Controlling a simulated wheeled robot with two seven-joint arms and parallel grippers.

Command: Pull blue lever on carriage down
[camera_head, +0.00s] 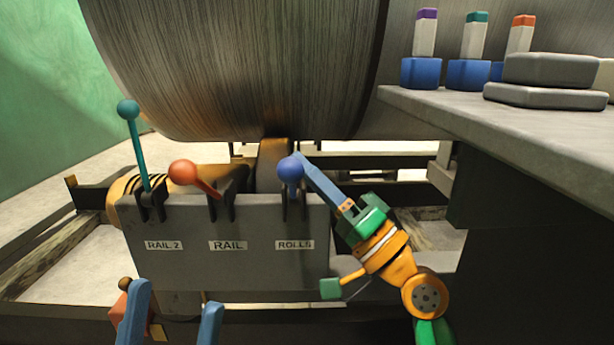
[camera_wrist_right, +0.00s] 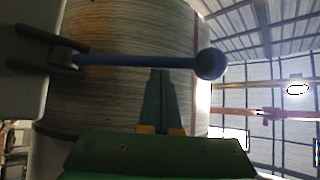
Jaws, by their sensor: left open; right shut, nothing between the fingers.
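The blue lever (camera_head: 290,170) is the rightmost lever on the grey carriage box (camera_head: 180,270), above the label "ROLLS". In the head view its ball hides most of its shaft. In the right wrist view the blue lever (camera_wrist_right: 140,61) runs sideways from its dark bracket to its ball. My right gripper (camera_head: 299,157) is shut and empty, its fingertips close beside the ball. In the right wrist view the right gripper (camera_wrist_right: 160,73) has its tips at the shaft near the ball; I cannot tell whether they touch. My left gripper (camera_head: 178,295) is open and empty, low in front of the box.
A red lever (camera_head: 184,173) over "RAIL" and an upright teal lever (camera_head: 134,140) over "RAIL 2" share the box. A large metal roll (camera_head: 230,65) fills the back. A grey table (camera_head: 540,135) at right carries blue-based posts (camera_head: 421,72) and grey blocks (camera_head: 550,70).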

